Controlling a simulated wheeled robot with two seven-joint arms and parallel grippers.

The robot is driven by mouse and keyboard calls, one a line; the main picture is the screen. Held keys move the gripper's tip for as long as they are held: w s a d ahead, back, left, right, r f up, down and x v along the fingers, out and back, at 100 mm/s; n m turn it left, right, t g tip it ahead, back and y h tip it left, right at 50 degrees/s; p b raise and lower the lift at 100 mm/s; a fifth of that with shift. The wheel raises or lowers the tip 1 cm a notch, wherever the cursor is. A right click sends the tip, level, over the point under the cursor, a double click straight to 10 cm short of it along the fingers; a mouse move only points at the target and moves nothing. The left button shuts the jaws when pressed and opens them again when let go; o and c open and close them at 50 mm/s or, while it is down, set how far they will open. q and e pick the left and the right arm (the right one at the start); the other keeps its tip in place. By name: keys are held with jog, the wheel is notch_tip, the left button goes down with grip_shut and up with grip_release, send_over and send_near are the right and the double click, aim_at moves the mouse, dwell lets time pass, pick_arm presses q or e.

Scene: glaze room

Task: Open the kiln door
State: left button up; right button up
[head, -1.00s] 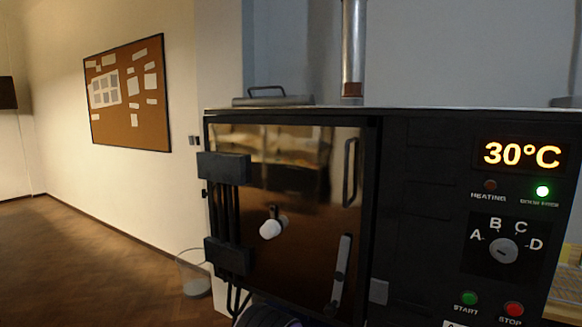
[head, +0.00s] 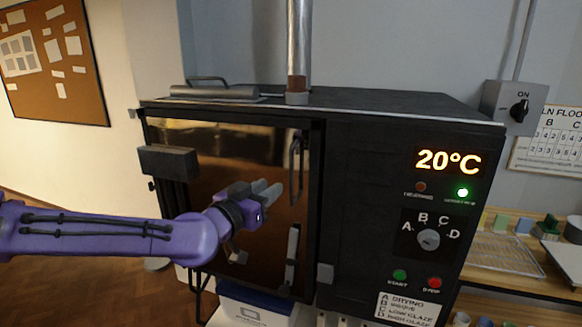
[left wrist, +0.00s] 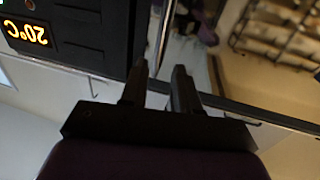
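The kiln (head: 400,115) stands ahead with its dark, mirror-like door (head: 225,150) shut. A vertical bar handle (head: 297,160) is on the right side of the door. A pale, lever-like bar (head: 292,256) shows below it. My left gripper (head: 272,191) is in front of the door, just left of and below the handle, apparently apart from it. In the left wrist view the fingers (left wrist: 160,84) are apart with nothing between them. A thin bar, likely the handle (left wrist: 165,35), shows beyond the fingertips. My right gripper is not in view.
The control panel reads 20°C (head: 448,161), with a green light lit and a dial (head: 428,239) below. A metal flue (head: 298,50) rises from the kiln top. A shelf with a wire rack (head: 500,254) is at right. Open floor is at lower left.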

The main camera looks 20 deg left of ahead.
aim_at(290, 175)
pick_arm(q)
jog(key=x, duration=0.9)
jog(key=shift+w+d+f, duration=0.1)
jog(key=shift+w, duration=0.1)
jog(key=shift+w+d, duration=0.15)
jog(key=shift+w, duration=0.4)
jog(key=shift+c, duration=0.3)
grip_shut()
